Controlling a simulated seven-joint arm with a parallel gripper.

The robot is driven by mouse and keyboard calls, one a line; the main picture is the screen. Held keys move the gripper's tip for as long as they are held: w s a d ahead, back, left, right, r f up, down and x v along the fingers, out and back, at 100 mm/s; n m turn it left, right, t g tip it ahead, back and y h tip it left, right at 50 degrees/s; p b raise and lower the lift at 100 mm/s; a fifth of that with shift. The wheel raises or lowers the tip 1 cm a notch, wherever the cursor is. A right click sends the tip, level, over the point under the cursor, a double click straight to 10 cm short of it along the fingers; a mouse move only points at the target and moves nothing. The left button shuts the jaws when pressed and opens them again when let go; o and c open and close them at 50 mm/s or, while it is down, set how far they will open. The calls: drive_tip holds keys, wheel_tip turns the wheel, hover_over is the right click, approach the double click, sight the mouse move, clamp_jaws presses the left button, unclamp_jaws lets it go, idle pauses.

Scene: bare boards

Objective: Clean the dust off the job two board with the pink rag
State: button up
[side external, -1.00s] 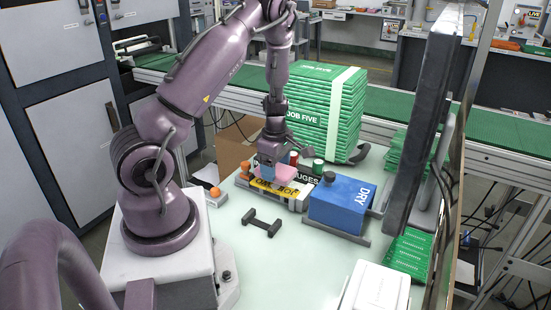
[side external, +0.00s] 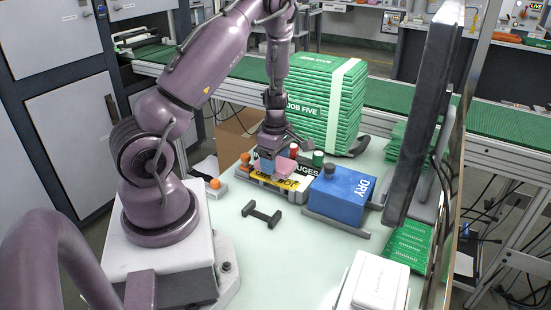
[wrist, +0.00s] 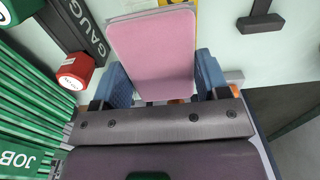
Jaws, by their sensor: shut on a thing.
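My gripper (side external: 266,165) is above the label rack on the table, with blue fingertips. It is shut on the pink rag (side external: 285,168), which looks like a flat, stiff pad. In the wrist view my gripper (wrist: 165,82) has one blue finger at each side of the pink rag (wrist: 153,45). A tall stack of green boards (side external: 325,112) reads JOB FIVE. A low pile of green boards (side external: 393,150) stands behind the screen. A green board (side external: 408,253) lies at the right table edge. I cannot read which is the job two board, and no dust can be made out.
The grey rack with yellow and black labels (side external: 297,193) lies below my gripper. A blue box marked DRY (side external: 342,197) is right of it. A dark bar (side external: 262,215) and a white case (side external: 376,282) lie nearer. A dark screen (side external: 428,110) stands at right. The middle front table is clear.

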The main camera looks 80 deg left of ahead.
drive_tip(key=shift+f, duration=0.55)
idle(0.5)
drive_tip(key=shift+w, duration=0.1)
drive_tip(key=shift+w+d, duration=0.85)
drive_tip(key=shift+d, duration=0.1)
drive_tip(key=shift+s+a, duration=0.1)
drive_tip(key=shift+s+a, duration=0.85)
drive_tip(key=shift+w, duration=0.1)
idle(0.8)
drive_tip(key=shift+w+d, duration=0.85)
drive_tip(key=shift+d, duration=0.1)
drive_tip(key=shift+s+a, duration=0.1)
drive_tip(key=shift+a, duration=0.05)
drive_tip(key=shift+s+a, duration=0.8)
drive_tip(key=shift+s, duration=0.05)
